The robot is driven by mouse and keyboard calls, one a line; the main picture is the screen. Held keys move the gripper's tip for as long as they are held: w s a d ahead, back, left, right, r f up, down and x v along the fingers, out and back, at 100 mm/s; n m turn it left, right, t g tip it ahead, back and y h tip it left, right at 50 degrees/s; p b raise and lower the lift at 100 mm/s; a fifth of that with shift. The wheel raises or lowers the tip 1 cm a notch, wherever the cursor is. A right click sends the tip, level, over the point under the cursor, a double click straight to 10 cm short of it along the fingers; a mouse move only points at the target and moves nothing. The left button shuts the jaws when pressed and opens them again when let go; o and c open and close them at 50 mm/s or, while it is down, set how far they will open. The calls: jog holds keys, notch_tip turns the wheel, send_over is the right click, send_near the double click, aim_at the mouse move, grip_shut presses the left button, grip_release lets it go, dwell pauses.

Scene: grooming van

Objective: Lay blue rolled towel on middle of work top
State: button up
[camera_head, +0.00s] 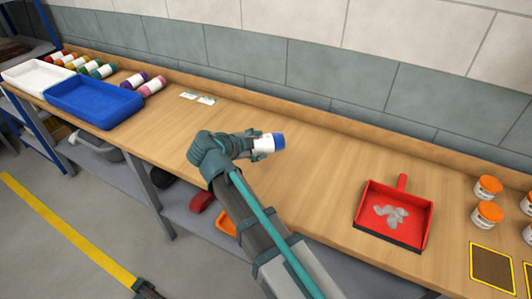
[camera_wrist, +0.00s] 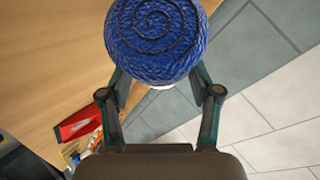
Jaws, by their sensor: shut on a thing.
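The blue rolled towel (camera_head: 278,142) is in my gripper (camera_head: 250,146), over the middle of the wooden work top (camera_head: 320,190). In the head view it lies roughly sideways, with a white band and its blue end showing past the fingers. In the wrist view the towel's spiral end (camera_wrist: 155,38) fills the top middle, between the two fingers of my gripper (camera_wrist: 158,85). The fingers are shut on it. I cannot tell how high the towel is above the wood.
A blue tray (camera_head: 95,103), a white tray (camera_head: 38,76) and several rolled towels (camera_head: 103,71) are at the left. Small cards (camera_head: 197,98) lie near the back. A red dustpan (camera_head: 394,215) and orange-lidded jars (camera_head: 487,214) are at the right. Bare wood surrounds my gripper.

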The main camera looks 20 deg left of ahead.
aim_at(265, 150)
jog(key=w+f, duration=0.1)
jog(key=f, duration=0.1)
jog(key=w+d+f+p, duration=0.1)
jog(key=w+f, duration=0.1)
jog(key=shift+w+d+f, duration=0.1)
jog(key=shift+w+f, duration=0.05)
jog(key=shift+f, duration=0.05)
jog(key=f, duration=0.1)
jog(key=f+p, duration=0.1)
jog(key=shift+w+d+f, duration=0.1)
jog(key=shift+w+f, duration=0.1)
jog(key=shift+f, duration=0.55)
jog(key=shift+f+b, duration=0.15)
jog(key=shift+b, duration=0.15)
jog(key=o, duration=1.2)
jog(key=shift+r+p, duration=0.25)
jog(key=shift+p, duration=0.15)
jog(key=b+v, duration=0.4)
jog(key=v, duration=0.8)
